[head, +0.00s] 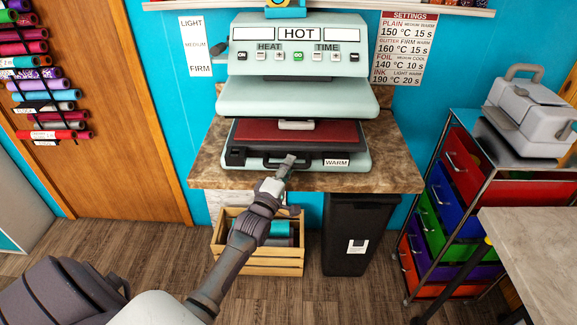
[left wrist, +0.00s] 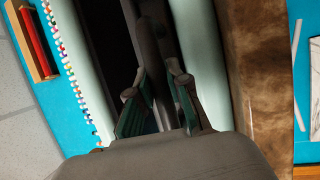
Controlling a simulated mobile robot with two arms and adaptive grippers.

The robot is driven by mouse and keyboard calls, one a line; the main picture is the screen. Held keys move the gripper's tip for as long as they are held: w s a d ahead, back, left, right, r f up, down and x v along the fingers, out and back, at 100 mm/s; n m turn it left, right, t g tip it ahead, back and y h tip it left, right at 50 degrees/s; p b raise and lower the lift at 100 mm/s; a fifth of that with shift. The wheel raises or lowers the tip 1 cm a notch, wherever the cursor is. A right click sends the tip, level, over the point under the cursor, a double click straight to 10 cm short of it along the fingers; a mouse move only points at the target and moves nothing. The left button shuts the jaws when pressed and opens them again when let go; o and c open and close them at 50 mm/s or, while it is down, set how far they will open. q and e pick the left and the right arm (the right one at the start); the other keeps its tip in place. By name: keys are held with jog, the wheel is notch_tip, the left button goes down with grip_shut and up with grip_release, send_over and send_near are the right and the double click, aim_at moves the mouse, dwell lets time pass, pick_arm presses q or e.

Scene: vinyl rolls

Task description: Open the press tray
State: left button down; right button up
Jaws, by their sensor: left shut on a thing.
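The pale green heat press stands on a brown counter. Its dark press tray (head: 312,151) sits low in the press, under the raised pale platen (head: 295,97), with a red pad (head: 295,131) on top. A dark handle (head: 268,163) is on the tray's front, left of a "WARM" label. My left gripper (head: 288,161) reaches up to the handle and is shut on it. In the left wrist view, the fingers (left wrist: 165,92) close around a dark bar (left wrist: 158,35); the exact contact is partly hidden. My right gripper is not in view.
The brown counter (head: 400,180) has little free room in front of the press. Below are a wooden crate (head: 260,268) and a black bin (head: 357,225). A drawer cart (head: 450,215) stands at right, with a grey table (head: 540,235) nearer me.

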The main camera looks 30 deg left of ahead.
pick_arm(q)
jog(key=shift+s+d, duration=0.1)
jog(key=shift+s+d+p, duration=0.15)
jog(key=shift+s+p, duration=0.1)
jog(key=shift+p, duration=0.05)
jog(key=s+d+p, duration=0.4)
jog(key=s+d, duration=0.4)
jog(key=s, duration=0.5)
jog(key=s+d+p, duration=0.4)
jog(key=s+d, duration=0.4)
jog(key=s, duration=0.5)
jog(key=shift+s, duration=0.15)
jog(key=c, duration=1.1)
grip_release()
jog(key=v, duration=1.2)
